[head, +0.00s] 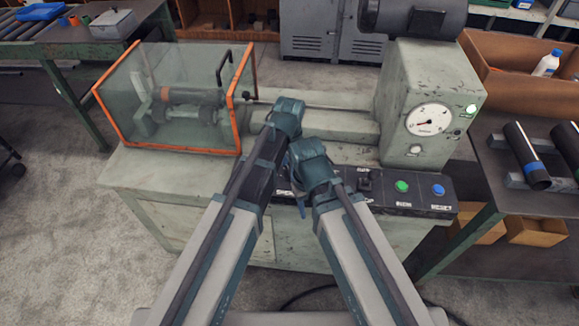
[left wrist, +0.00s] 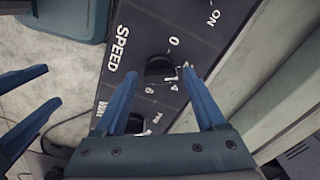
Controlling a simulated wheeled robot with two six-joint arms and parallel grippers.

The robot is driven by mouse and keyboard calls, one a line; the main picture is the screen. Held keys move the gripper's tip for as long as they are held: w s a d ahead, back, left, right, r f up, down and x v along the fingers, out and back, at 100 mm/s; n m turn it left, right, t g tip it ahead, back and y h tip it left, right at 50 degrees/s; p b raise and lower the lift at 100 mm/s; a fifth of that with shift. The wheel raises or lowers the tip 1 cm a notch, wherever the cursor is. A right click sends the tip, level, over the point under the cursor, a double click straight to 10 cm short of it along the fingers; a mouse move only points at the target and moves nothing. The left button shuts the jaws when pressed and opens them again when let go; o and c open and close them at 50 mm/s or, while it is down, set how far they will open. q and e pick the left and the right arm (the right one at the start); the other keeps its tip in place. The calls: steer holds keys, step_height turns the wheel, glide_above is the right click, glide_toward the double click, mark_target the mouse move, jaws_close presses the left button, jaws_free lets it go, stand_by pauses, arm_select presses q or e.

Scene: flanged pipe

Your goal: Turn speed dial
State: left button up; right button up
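The speed dial (left wrist: 158,68) is a dark knob on the black control panel, next to the label SPEED and a scale with 0, 4 and 6 legible. My left gripper (left wrist: 160,74) is open, its two blue fingers on either side of the dial in the left wrist view, with visible gaps to it. Whether a finger touches it cannot be told. In the head view my arms hide the dial and most of both grippers. My right gripper (left wrist: 52,86) shows at the left edge of the left wrist view, its fingers apart and empty.
The panel also has a green button (head: 402,186), a blue button (head: 438,190) and a dark switch (head: 365,181). A round gauge (head: 428,119) is on the machine housing above. A clear guard with an orange frame (head: 116,128) stands at left.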

mark_target(289, 170)
arm_select(q)
steer(key=shift+o, duration=0.4)
steer(key=shift+r, duration=0.15)
step_height(289, 170, up, 14)
steer(key=p, duration=1.3)
steer(key=shift+f+p, duration=0.2)
steer(key=shift+p, duration=0.2)
steer(key=s+a+n, duration=0.4)
steer(key=a+n, duration=0.2)
steer(key=a, duration=0.2)
steer(key=s+a+n, duration=0.4)
steer(key=a+n, duration=0.3)
steer(key=a, duration=0.2)
steer(key=s+d+m, duration=0.1)
steer(key=s+d, duration=0.2)
steer(key=d, duration=0.2)
steer(key=s+d+f+m+y+b, duration=0.1)
steer(key=s+d+m, duration=0.1)
steer(key=d, duration=0.4)
steer(key=shift+s, duration=0.75)
